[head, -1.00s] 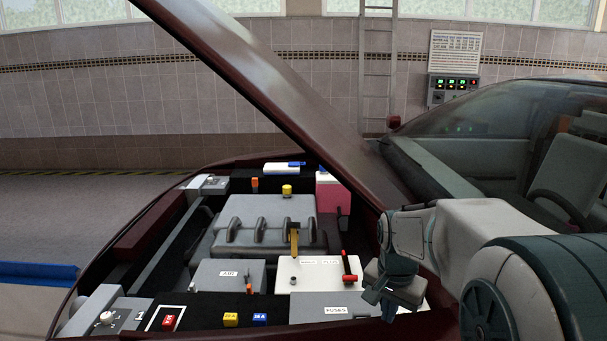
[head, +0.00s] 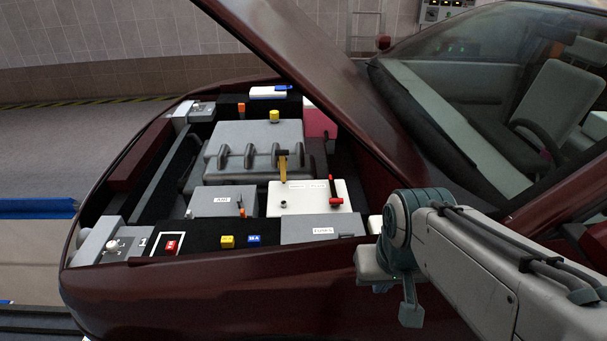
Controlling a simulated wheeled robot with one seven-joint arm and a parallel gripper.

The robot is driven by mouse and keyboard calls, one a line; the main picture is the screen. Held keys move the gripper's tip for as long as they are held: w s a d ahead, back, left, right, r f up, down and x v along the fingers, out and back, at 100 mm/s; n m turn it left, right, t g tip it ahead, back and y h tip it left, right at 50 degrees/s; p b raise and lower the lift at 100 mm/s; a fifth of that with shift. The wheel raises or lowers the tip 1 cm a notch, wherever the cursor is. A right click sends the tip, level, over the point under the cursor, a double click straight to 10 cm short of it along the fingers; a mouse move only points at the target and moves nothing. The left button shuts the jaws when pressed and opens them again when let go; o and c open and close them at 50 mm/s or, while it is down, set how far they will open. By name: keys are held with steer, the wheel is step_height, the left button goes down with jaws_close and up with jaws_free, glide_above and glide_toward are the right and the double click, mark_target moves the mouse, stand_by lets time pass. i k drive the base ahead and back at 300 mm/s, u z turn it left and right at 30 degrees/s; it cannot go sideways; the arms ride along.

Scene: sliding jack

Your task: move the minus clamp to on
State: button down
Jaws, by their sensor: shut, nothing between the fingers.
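The white battery box (head: 308,199) sits in the car's open engine bay. A small dark post (head: 283,204) stands bare on its left side. An upright yellow piece with a dark top (head: 283,168) stands at its back edge above that post; it looks like the minus clamp swung up off the post, but I cannot be sure. A red-handled clamp (head: 335,188) is at the battery's right side. My gripper (head: 393,289) is shut and empty, outside the bay, right of and nearer than the battery, touching neither clamp. Its fingertips are small and partly hidden by my wrist.
A grey fuse box (head: 322,229), a yellow fuse (head: 227,241), a blue fuse (head: 253,239) and a red switch (head: 171,245) line the near edge. A grey air box (head: 222,202) is left of the battery. The raised hood (head: 300,80) slants over the right side.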

mark_target(283, 164)
steer(key=z, duration=1.35)
steer(key=k, duration=0.9)
steer(key=u, duration=1.4)
steer(key=i, duration=1)
steer(key=z, duration=0.05)
